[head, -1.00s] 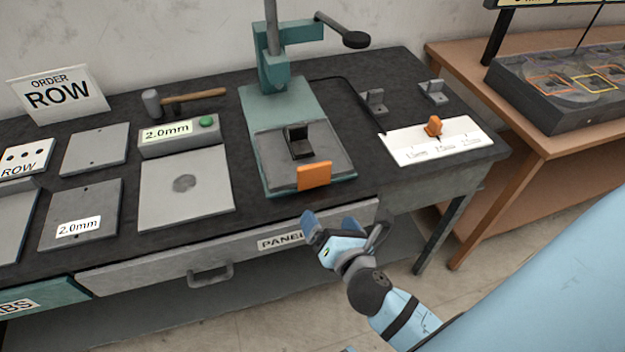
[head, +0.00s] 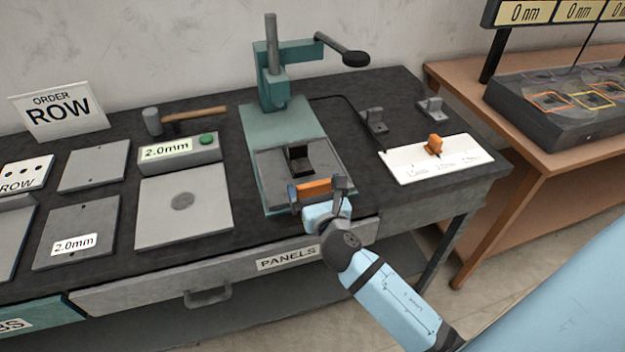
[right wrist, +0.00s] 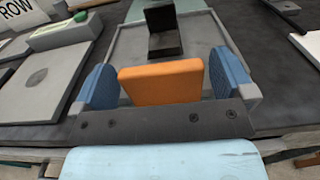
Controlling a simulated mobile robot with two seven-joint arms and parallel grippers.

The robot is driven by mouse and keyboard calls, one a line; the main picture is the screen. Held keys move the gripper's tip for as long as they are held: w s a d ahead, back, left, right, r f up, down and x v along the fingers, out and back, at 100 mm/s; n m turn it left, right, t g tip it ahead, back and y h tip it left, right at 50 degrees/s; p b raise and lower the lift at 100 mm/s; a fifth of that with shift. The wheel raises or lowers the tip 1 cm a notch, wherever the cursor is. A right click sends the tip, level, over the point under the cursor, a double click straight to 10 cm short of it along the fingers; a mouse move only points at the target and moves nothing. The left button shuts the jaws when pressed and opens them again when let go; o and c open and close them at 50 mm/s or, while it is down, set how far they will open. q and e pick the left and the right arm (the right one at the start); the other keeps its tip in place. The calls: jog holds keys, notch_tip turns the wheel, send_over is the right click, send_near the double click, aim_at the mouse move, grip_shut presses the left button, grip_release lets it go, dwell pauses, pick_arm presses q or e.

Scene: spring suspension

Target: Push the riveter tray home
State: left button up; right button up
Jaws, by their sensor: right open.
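The teal riveter (head: 282,110) stands on the dark bench with its lever out to the right. Its grey tray (head: 265,165) sits on the riveter base, carrying a black block (head: 298,157) and an orange handle plate (head: 313,187) at its front edge. My right gripper (head: 319,189) is at the tray front, with its fingers on either side of the orange plate. In the right wrist view the orange plate (right wrist: 160,82) stands between the two blue fingers, with gaps showing at both sides. The gripper is open. My left gripper is out of view.
A grey plate (head: 185,210), a 2.0mm box with a green button (head: 180,150) and a hammer (head: 185,117) lie left of the riveter. A white scale card with an orange slider (head: 434,145) lies right. The PANELS drawer (head: 230,270) is below.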

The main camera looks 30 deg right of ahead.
aim_at(297, 144)
jog(key=shift+x, duration=1.05)
jog(key=c, duration=1.1)
jog(key=shift+w+d+r, duration=0.1)
jog(key=shift+w, duration=0.25)
jog(key=p+x, duration=0.2)
jog(key=x, duration=1.2)
jog(key=shift+p, duration=0.35)
jog(key=shift+w+d, duration=0.1)
jog(key=shift+w, duration=0.55)
jog(key=shift+r, duration=0.1)
jog(key=shift+w+d+r, duration=0.1)
